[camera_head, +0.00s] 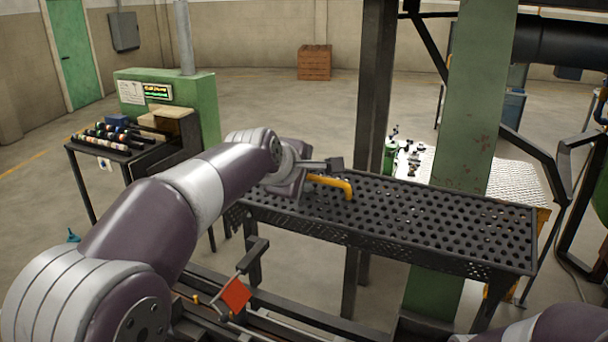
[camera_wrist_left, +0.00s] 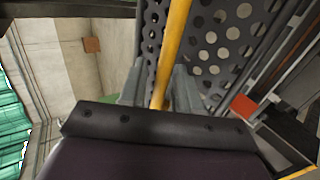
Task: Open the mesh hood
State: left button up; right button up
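The mesh hood (camera_head: 440,220) is a long dark panel full of round holes, lying about level in the head view. Its yellow handle (camera_head: 335,182) is at the left end, and its holes also show in the left wrist view (camera_wrist_left: 225,45). My left gripper (camera_head: 328,166) is at this handle. In the left wrist view its two grey fingers stand either side of the yellow bar (camera_wrist_left: 172,50), with a gap visible on the left side, so it looks open around the bar. My right gripper is out of view; only part of the right arm shows at bottom right.
A green post (camera_head: 468,120) and a dark post (camera_head: 374,110) stand behind and beside the hood. A green control cabinet (camera_head: 200,105) and a rack of tools (camera_head: 115,137) are at left. A red plate (camera_head: 236,295) sits on rails in front.

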pick_arm(q)
jog(key=shift+s+a+b, duration=0.15)
jog(key=shift+s+b, duration=0.15)
jog(key=b+v, duration=0.2)
jog(key=v, duration=0.1)
jog(key=shift+s+a+r, duration=0.15)
jog(key=shift+s+r, duration=0.05)
jog(key=shift+s, duration=0.1)
jog(key=b+v, duration=0.2)
jog(key=v, duration=0.6)
jog(key=shift+r, duration=0.3)
